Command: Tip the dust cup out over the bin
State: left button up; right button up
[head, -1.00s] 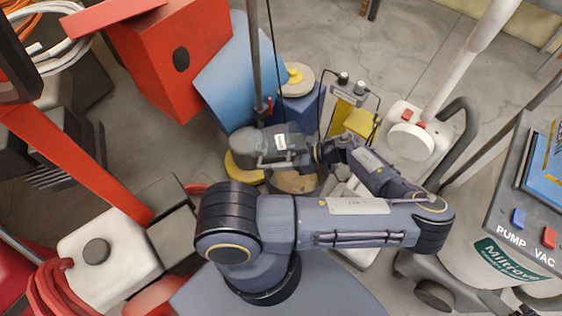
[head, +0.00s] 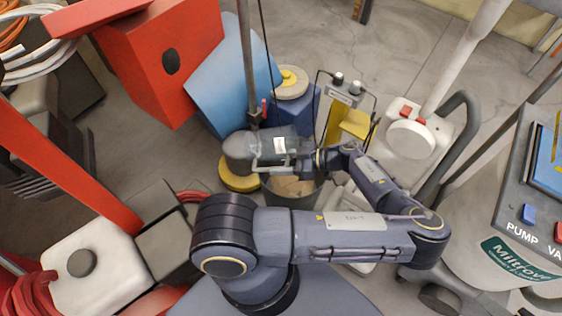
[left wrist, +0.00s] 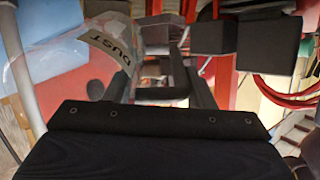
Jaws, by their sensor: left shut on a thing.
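The dust cup (head: 285,146) is a smoky, see-through cup with a white label, next to a grey motor housing in the head view. In the left wrist view the clear cup (left wrist: 75,72) fills the upper left, its "DUST" label tilted. My left gripper (head: 303,160) is shut on the cup at its right side; the grip itself is small and partly hidden. The bin (head: 292,199) is a round dark tub with brown contents, just below the cup in the picture. The cup appears above the bin's far rim; its exact tilt is unclear. My right gripper is out of view.
A polisher's grey motor housing (head: 243,149) with a pole and yellow disc stands left of the bin. A blue bucket (head: 296,108) and a yellow-and-grey unit (head: 352,122) stand behind. A white machine (head: 410,138) is at right. Open floor lies at the back.

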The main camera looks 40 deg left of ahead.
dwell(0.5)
pick_arm(q)
jog(key=shift+f+g+y+b, duration=0.65)
jog(key=shift+y+b, duration=0.25)
jog(key=shift+b, duration=1.5)
jog(key=shift+f+g+y+b, duration=0.2)
jog(key=shift+g+y+b, duration=0.7)
jog(key=shift+b, duration=1.15)
